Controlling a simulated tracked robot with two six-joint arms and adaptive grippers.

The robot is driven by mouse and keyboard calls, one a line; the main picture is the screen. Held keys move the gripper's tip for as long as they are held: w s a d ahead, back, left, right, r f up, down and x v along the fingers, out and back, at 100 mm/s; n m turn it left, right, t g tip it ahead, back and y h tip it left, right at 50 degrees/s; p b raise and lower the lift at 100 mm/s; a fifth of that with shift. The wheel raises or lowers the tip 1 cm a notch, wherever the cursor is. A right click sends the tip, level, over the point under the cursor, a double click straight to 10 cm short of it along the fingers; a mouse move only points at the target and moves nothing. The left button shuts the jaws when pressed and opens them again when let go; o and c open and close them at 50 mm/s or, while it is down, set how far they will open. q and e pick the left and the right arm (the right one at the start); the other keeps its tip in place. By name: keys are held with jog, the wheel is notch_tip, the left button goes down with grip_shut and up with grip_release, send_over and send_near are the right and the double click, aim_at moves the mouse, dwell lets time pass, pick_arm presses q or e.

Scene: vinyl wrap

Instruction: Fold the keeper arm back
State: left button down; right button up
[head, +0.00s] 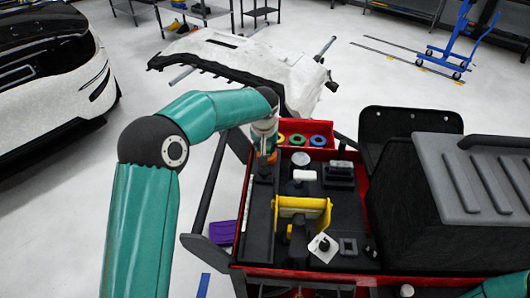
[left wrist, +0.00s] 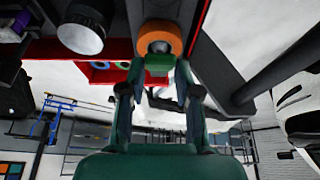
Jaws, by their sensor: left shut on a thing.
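My left gripper (head: 264,150) reaches over the left part of the red tool cart, at the back end of a long black strip (head: 259,205). In the left wrist view my left gripper (left wrist: 159,75) is shut on a small green piece (left wrist: 159,65). This piece lies against an orange ring (left wrist: 160,34) with a grey centre. The orange ring (head: 271,158) shows only partly in the head view, beside the fingers. I cannot tell for sure which part is the keeper arm; the gripper hides much of this spot. My right gripper is out of view.
The red cart (head: 345,272) carries a yellow holder (head: 302,206), a white-topped tool (head: 304,177) and several small tools. Coloured rolls (head: 318,141) sit in its back tray. A large black case (head: 450,200) blocks the right. Open floor lies left of the cart.

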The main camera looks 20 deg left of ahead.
pick_arm(q)
jog(key=shift+w+a+r+p, duration=0.2)
jog(key=shift+w+r+p, duration=0.05)
jog(key=shift+w+r, duration=0.35)
jog(key=shift+w+a+r+p, duration=0.2)
jog(key=shift+w+r, duration=0.25)
jog(key=shift+r, duration=0.1)
jog(key=c, duration=1)
grip_release()
jog(key=shift+f, duration=0.1)
jog(key=shift+c, duration=0.2)
jog(key=shift+o, duration=1.2)
jog(key=shift+w+f, duration=0.15)
jog(key=v, duration=1.2)
